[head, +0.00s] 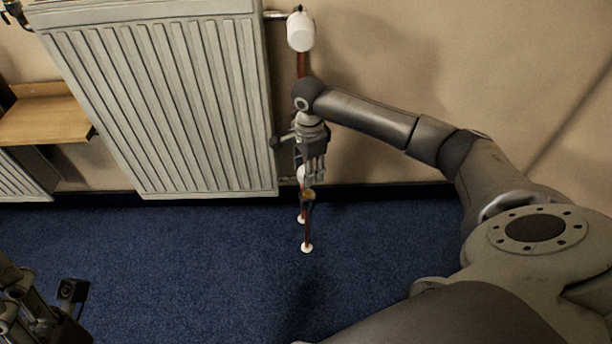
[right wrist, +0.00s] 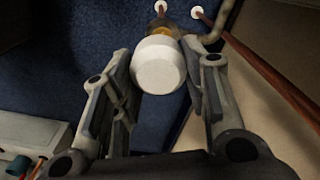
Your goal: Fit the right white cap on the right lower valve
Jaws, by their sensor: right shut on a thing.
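The right white cap (right wrist: 160,66) sits between the fingers of my right gripper (right wrist: 160,90) in the right wrist view, and the gripper is shut on it. The brass lower valve (head: 308,195) is just below my right gripper (head: 313,172) in the head view. In the wrist view, brass (right wrist: 176,32) shows right behind the cap. The cap and valve look roughly in line, but I cannot tell whether they touch. The fingers hide most of the cap in the head view. Part of my left arm shows at the lower left; its fingertips are not clear.
A ribbed radiator (head: 165,95) stands left of my right gripper. A white cylindrical knob (head: 300,32) is on the upper valve. Copper pipes (head: 307,226) go down to white floor collars (head: 307,247). A wooden shelf (head: 45,120) is at left. The blue carpet (head: 200,270) in front is clear.

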